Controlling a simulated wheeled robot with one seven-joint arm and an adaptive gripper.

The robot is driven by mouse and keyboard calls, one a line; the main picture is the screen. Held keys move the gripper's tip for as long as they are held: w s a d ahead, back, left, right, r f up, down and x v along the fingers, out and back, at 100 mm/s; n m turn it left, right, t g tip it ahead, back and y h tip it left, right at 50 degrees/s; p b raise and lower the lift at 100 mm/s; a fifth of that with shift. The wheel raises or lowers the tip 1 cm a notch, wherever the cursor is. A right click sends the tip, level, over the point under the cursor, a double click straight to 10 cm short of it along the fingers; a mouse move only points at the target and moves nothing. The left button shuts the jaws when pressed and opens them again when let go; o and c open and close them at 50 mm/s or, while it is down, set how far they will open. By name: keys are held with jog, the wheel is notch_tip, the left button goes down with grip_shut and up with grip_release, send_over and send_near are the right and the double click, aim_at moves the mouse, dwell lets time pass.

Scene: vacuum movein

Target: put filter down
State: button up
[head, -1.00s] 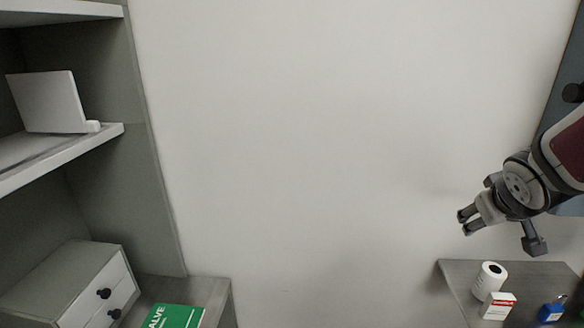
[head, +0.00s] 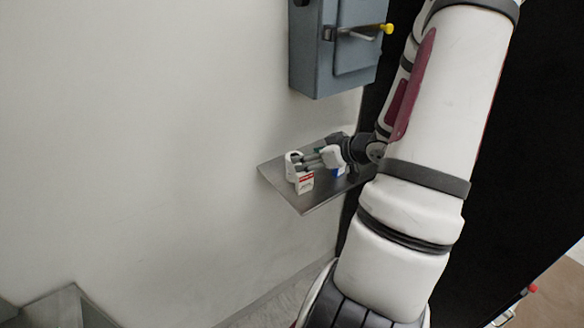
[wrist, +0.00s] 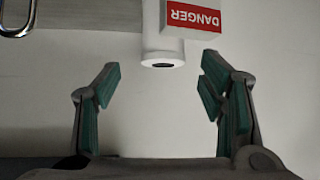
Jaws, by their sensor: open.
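The filter is a white cylinder with a dark hole in its end. It stands on the small grey wall shelf (head: 325,198), partly hidden by my gripper, in the head view (head: 291,162). In the wrist view the filter (wrist: 163,47) lies beyond my fingertips, between their lines, with its holed end facing me. My gripper (wrist: 160,85) is open, with green finger pads wide apart and nothing between them. In the head view my gripper (head: 310,158) is over the shelf beside the filter.
A blue item (head: 338,172) sits behind my gripper. A metal loop (wrist: 18,18) shows at upper left. A grey wall box (head: 345,50) with a yellow-tipped handle hangs above.

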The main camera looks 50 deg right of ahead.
aim_at(288, 160)
jog(key=x, duration=0.5)
jog(key=shift+b, duration=0.4)
jog(key=shift+b+x, duration=0.5)
jog(key=shift+x, duration=2.15)
jog(key=shift+a+r, duration=0.1)
jog(key=shift+a, duration=0.05)
jog(key=c, duration=1.4)
grip_shut()
